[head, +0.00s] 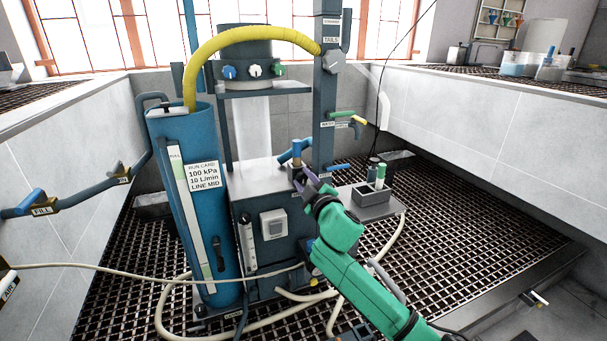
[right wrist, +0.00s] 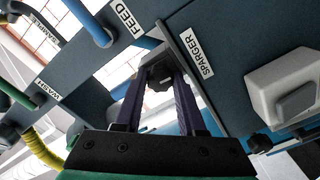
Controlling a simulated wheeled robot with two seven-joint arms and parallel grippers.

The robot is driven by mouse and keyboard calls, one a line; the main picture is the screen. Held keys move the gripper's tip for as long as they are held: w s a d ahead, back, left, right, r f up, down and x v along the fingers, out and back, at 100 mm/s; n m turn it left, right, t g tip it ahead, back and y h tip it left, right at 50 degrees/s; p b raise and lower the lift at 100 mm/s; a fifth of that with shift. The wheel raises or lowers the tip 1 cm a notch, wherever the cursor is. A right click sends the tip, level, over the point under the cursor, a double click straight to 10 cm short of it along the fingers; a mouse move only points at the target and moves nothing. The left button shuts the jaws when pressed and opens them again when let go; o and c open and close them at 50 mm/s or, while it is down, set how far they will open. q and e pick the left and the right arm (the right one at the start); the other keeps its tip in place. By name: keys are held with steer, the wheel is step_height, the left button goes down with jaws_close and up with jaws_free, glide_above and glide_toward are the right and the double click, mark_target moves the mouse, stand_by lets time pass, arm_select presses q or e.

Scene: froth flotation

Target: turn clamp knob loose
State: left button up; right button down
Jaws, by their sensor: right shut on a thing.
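A small dark knob (right wrist: 159,82) sits between the fingertips of my right gripper in the right wrist view, beside a plate labelled SPARGER (right wrist: 194,50). I take it for the clamp knob. My right gripper (right wrist: 158,90) has purple fingers, one on each side of the knob, and is shut on it. The knob is hidden there by the gripper. My left gripper is not in view.
A tall blue cylinder (head: 193,240) with a yellow hose (head: 240,35) stands left of the gripper. A grey tray (head: 385,210) with a small holder is close on the right. A pale box (head: 273,223) sits on the front panel. Loose hoses lie on the grating.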

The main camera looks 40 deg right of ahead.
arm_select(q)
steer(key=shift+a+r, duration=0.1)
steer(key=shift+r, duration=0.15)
arm_select(e)
steer(key=shift+n, duration=0.3)
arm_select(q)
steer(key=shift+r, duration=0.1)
arm_select(e)
steer(key=c, duration=0.5)
jaws_free()
